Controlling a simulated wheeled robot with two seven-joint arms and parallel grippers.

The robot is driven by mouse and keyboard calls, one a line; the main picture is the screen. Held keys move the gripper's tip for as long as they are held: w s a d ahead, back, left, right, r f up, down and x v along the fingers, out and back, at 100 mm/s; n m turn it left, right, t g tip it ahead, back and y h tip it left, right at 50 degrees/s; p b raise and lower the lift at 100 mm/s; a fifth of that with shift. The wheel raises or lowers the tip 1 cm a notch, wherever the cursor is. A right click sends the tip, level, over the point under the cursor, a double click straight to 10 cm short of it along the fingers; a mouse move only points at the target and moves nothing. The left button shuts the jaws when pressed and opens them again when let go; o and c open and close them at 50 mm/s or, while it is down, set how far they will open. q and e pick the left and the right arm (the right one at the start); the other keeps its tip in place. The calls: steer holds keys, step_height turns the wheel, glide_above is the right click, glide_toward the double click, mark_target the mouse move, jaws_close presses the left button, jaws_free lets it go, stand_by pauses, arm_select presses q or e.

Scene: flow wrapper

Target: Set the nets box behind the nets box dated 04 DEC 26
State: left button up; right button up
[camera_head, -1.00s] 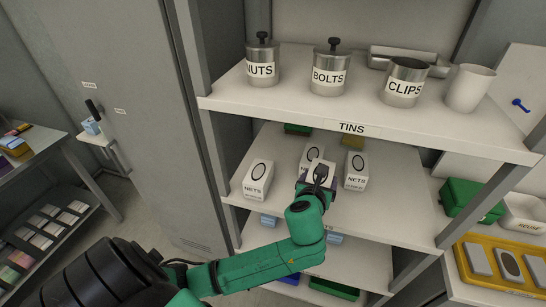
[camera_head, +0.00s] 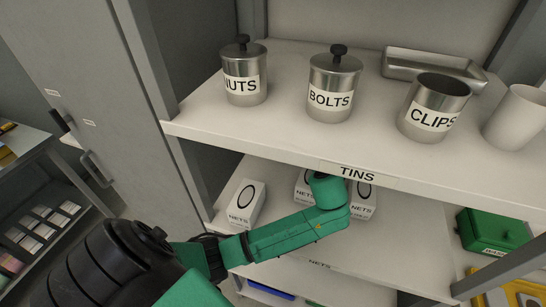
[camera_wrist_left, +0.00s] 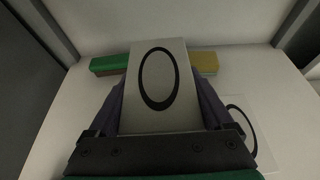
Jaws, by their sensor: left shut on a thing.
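My left gripper (camera_wrist_left: 160,98) is shut on a white nets box (camera_wrist_left: 160,68) with a black oval on its top; the fingers press both sides. In the head view the gripper is hidden by my green arm and the upper shelf. White nets boxes stand on the middle shelf: one at the left (camera_head: 245,203), one at the right (camera_head: 362,202), partly behind my arm. A middle box (camera_head: 302,190) shows beside my wrist; I cannot tell if it is the held one. The wrist view shows another white box (camera_wrist_left: 238,118) at the right. No date is readable. My right gripper is out of view.
The upper shelf (camera_head: 260,135), labelled TINS, overhangs the boxes and carries several tins and a white cup (camera_head: 515,118). A green block (camera_wrist_left: 110,64) and a yellow block (camera_wrist_left: 206,62) lie farther back. Bare shelf shows between the left and middle boxes.

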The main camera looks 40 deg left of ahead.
arm_select(q)
steer(key=a, duration=0.1)
steer(key=a+p, duration=0.1)
steer(key=a, duration=0.1)
steer(key=shift+s+r, duration=0.1)
steer(key=shift+s, duration=0.1)
steer(key=s+a+p, duration=0.3)
steer(key=a, duration=0.5)
steer(key=s+a+p, duration=0.3)
steer(key=a, duration=0.4)
steer(key=f, duration=0.6)
steer(key=shift+s+a+f+b, duration=0.1)
steer(key=shift+s+f+b, duration=0.15)
steer(key=shift+b, duration=0.15)
steer(key=shift+a+f+p, duration=0.1)
steer(key=shift+a+p, duration=0.15)
steer(key=shift+p, duration=0.1)
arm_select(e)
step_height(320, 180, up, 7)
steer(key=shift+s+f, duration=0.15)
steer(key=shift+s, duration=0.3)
arm_select(q)
steer(key=shift+f, duration=0.15)
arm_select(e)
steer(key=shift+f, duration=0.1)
